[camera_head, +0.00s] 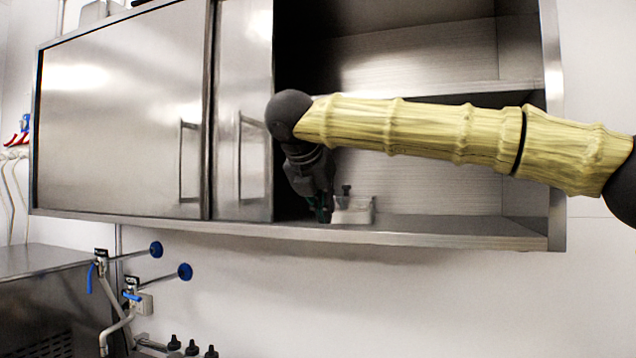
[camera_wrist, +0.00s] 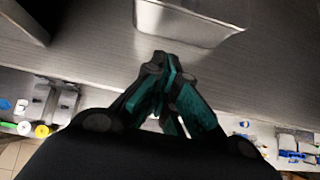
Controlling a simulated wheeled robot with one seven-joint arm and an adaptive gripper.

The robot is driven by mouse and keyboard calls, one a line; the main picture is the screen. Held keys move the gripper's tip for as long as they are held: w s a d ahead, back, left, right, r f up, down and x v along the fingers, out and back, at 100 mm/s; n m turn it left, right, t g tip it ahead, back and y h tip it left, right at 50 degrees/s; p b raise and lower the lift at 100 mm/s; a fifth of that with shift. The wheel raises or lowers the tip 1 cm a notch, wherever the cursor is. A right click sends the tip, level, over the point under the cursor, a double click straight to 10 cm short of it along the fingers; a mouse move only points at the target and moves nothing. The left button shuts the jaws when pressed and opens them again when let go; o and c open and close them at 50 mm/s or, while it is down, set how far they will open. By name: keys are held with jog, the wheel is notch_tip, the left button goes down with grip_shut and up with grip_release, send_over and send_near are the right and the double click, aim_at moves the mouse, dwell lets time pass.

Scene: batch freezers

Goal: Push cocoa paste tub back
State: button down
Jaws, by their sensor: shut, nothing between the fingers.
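A small pale metallic tub (camera_head: 356,212) stands on the lower shelf of the open wall cabinet, near its front edge. I take it for the cocoa paste tub, but no label is readable. In the wrist view the silvery tub (camera_wrist: 185,22) is at the top, cut off by the frame. My gripper (camera_head: 323,212) hangs pointing down just left of the tub in the head view. In the wrist view my gripper (camera_wrist: 166,62) has its teal-sided fingers together and empty, with their tips just short of the tub. I cannot tell whether they touch it.
The lower shelf (camera_head: 440,228) is clear right of the tub. A middle shelf (camera_head: 430,90) lies above my forearm. Blue-handled taps (camera_head: 130,265) and a steel machine (camera_head: 45,270) are below.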

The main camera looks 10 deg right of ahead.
aim_at(336, 221)
jog(key=shift+w+d+p, duration=0.55)
jog(key=shift+w+d, duration=0.05)
jog(key=shift+w, duration=0.25)
jog(key=shift+w+d+p, duration=0.55)
jog(key=shift+w, duration=0.3)
